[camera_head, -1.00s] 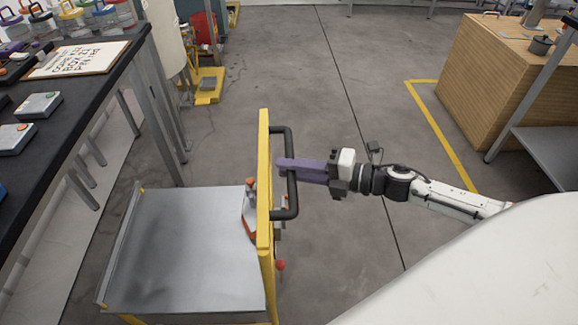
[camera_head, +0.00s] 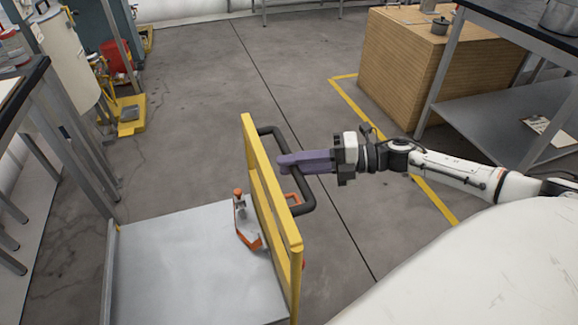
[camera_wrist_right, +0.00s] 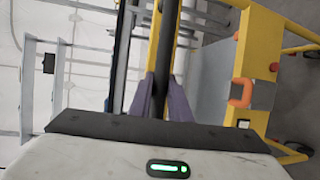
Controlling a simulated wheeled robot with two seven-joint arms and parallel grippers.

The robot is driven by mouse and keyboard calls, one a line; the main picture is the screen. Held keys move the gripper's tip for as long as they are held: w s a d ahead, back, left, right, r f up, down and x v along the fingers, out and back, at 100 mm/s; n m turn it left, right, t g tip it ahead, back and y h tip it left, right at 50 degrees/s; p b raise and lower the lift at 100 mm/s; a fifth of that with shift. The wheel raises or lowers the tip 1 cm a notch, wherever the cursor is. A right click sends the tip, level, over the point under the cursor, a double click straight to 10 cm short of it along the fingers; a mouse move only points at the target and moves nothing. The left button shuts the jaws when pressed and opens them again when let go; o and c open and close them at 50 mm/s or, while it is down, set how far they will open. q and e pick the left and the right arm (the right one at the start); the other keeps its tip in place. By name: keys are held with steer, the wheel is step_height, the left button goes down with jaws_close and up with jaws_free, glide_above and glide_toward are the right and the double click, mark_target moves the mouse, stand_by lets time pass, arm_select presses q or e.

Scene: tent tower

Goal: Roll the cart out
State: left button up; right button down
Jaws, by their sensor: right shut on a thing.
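The cart has a flat grey deck (camera_head: 190,265) and an upright yellow end frame (camera_head: 268,190) with a black push handle (camera_head: 306,190). My right gripper (camera_head: 286,164) has its purple fingers closed around the black handle. In the right wrist view the purple fingers (camera_wrist_right: 164,98) sit on both sides of the dark handle bar (camera_wrist_right: 164,50). An orange and grey part (camera_head: 246,222) is at the deck end beside the yellow frame. In the right wrist view an orange loop (camera_wrist_right: 241,93) shows on the frame. My left gripper is out of view.
A dark-topped workbench (camera_head: 40,90) with grey legs stands at the left. A wooden cabinet (camera_head: 410,80) and a metal shelf table (camera_head: 490,95) stand at the right, near a yellow floor line (camera_head: 350,105). The grey floor (camera_head: 215,90) ahead is clear.

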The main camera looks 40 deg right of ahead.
steer(key=shift+d, duration=0.1)
steer(key=c, duration=1.6)
jaws_free()
steer(key=shift+c, duration=0.2)
steer(key=p+v, duration=0.1)
steer(key=v, duration=0.9)
steer(key=shift+p, duration=0.35)
steer(key=shift+s+d, duration=0.1)
